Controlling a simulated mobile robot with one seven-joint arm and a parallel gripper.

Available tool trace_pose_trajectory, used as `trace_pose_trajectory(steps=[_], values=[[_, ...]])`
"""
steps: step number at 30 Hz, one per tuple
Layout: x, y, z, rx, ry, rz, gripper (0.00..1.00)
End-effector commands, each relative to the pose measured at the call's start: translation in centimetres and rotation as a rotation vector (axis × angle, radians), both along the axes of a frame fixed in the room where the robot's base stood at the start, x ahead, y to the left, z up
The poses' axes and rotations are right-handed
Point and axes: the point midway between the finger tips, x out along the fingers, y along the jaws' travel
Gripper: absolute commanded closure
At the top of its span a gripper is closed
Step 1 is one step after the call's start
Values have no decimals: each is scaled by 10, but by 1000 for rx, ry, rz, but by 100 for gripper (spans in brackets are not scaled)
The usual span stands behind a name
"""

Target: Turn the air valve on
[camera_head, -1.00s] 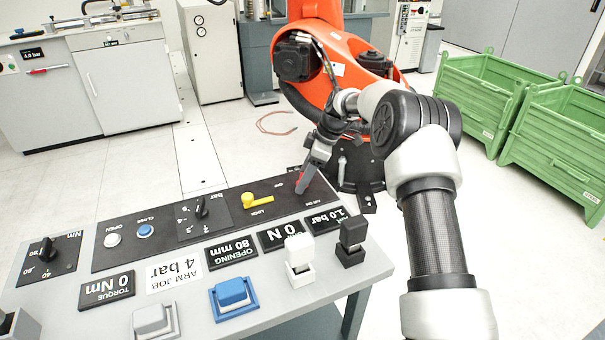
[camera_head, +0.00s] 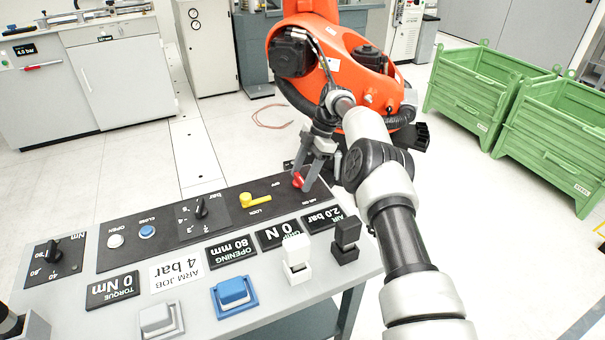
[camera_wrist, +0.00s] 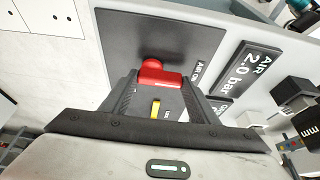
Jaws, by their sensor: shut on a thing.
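The air valve's red handle (camera_head: 298,179) sits at the right end of the black control panel (camera_head: 170,236), by the "AIR ON" label. My gripper (camera_head: 304,180) reaches down over the handle. In the wrist view the red handle (camera_wrist: 160,72) lies between the two dark fingers of my gripper (camera_wrist: 160,82), which are shut on it. The fingers hide part of the handle. The air display (camera_head: 323,218) reads 2.0 bar; it also shows in the wrist view (camera_wrist: 243,72).
A yellow lock lever (camera_head: 256,200) is left of the valve. White (camera_head: 296,254) and black (camera_head: 346,238) blocks stand on the grey console's front right. An orange robot arm (camera_head: 345,75) is just behind the console; green crates (camera_head: 480,95) stand at right.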

Motion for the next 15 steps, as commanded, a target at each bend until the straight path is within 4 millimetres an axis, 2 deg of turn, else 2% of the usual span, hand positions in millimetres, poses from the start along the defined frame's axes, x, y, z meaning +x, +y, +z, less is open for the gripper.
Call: trace_pose_trajectory(steps=[13, 14, 15], values=[[-1, -1, -1, -3, 2, 12, 68], [-1, -1, -1, -3, 2, 12, 44], [-1, -1, -1, -3, 2, 12, 37]])
